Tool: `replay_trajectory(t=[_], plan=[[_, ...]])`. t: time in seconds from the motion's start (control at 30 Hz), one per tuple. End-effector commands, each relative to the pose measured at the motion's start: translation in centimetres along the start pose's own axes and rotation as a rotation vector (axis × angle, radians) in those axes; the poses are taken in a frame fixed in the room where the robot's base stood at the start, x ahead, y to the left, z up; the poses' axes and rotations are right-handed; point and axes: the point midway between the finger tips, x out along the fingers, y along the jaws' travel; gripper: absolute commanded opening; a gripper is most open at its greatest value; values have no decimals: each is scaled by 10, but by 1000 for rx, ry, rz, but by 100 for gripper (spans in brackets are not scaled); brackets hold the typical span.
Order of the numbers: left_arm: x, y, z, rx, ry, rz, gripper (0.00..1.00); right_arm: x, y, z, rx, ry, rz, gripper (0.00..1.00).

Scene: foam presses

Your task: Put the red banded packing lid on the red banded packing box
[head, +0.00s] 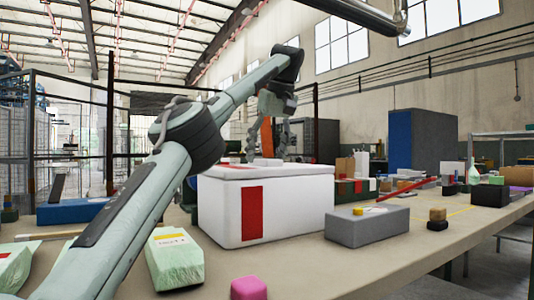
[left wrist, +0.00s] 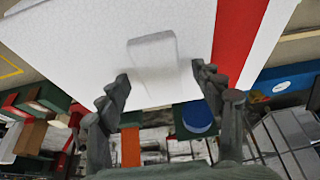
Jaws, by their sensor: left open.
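The white packing box (head: 285,212) with a red band stands on the table in the middle of the head view. The white lid (head: 310,170), also red banded, lies flat on top of it, its band roughly in line with the box's band. I cannot tell whether it is fully seated. In the left wrist view, the lid (left wrist: 70,50) shows a raised white handle (left wrist: 153,53). My left gripper (left wrist: 160,78) is open and empty, its fingertips apart near the handle's end. In the head view, the left gripper (head: 276,150) is just above the lid. My right gripper is not in view.
A grey block (head: 367,226) stands right of the box, with small blocks (head: 437,218) beyond it. Green-white packs (head: 174,258) and a pink block (head: 248,288) lie in front. A blue panel (head: 400,140) rises behind. The table's right edge has some bare room.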

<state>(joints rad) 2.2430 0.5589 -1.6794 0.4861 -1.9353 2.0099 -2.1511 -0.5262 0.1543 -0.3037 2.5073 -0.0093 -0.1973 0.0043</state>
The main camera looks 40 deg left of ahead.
Motion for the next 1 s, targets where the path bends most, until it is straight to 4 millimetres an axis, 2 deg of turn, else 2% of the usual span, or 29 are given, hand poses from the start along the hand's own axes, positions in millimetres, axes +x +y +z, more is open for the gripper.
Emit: replay_trajectory(t=[0.2, 0.4, 0.57, 0.83, 1.0], plan=[[-2, 0, 0, 0, 0, 0, 66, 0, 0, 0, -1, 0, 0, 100], [-17, 0, 1, 1, 8, 5, 66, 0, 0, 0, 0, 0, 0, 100], [-25, 2, 10, 4, 19, 11, 66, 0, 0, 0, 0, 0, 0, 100], [-25, -1, 31, 2, 1, -2, 66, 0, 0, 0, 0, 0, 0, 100], [-37, 0, 60, 5, 1, 2, 66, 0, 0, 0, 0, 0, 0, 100]])
